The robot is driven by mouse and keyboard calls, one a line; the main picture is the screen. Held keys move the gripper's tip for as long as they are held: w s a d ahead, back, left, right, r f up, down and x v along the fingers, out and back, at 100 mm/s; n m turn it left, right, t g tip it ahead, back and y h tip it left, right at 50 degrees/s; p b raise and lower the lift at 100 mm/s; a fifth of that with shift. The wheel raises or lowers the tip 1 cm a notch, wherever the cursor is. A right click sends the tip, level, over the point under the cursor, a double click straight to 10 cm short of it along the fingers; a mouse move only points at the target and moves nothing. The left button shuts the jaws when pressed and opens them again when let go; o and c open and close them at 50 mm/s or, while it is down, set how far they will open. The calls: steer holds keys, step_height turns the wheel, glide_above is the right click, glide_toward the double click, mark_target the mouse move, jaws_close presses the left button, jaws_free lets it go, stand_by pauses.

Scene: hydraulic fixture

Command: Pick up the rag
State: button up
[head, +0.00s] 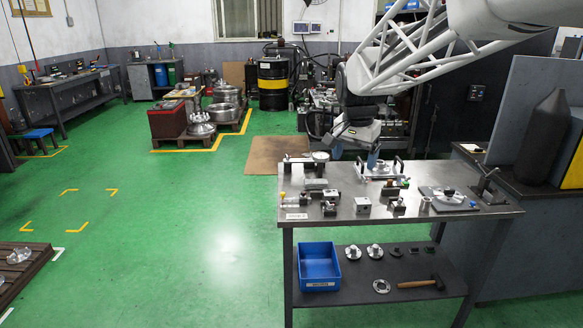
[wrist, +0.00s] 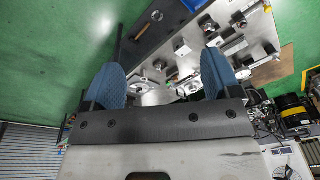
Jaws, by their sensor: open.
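I cannot make out a rag in either view. My gripper (head: 355,157) is above the back edge of the steel workbench (head: 330,213), with its blue fingers pointing down. In the wrist view my gripper (wrist: 160,62) shows its two blue fingers wide apart, with nothing held between them. The benchtop and several metal parts show beyond the fingers there.
Metal fixtures, blocks and a plate with a round part (head: 450,196) crowd the benchtop. The lower shelf holds a blue bin (head: 319,268), several round parts and a hammer (head: 422,283). Green floor is open to the left. A grey panel (head: 525,110) stands at right.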

steer(key=w+a+f+m, duration=0.1)
steer(key=w+f+m, duration=0.2)
steer(key=w, duration=1)
steer(key=w+a+f+m, duration=0.1)
steer(key=w+f+m, duration=0.15)
steer(key=w, duration=1.05)
steer(key=w+a+f+m+g, duration=0.1)
steer(key=w+f+m, duration=0.4)
steer(key=w+f, duration=1.1)
steer(key=w+a, duration=0.1)
steer(key=w, duration=0.3)
steer(key=shift+w+f+g+h, duration=0.3)
steer(key=shift+w+f+h, duration=0.05)
steer(key=shift+h, duration=0.05)
glide_above(316, 181)
steer(key=shift+s+a+f, duration=0.1)
steer(key=shift+a+f, duration=0.05)
steer(key=shift+f, duration=1.55)
steer(key=shift+s+a+f, duration=0.1)
steer(key=shift+a+f, duration=0.05)
steer(key=shift+f, duration=1.5)
steer(key=shift+f, duration=0.15)
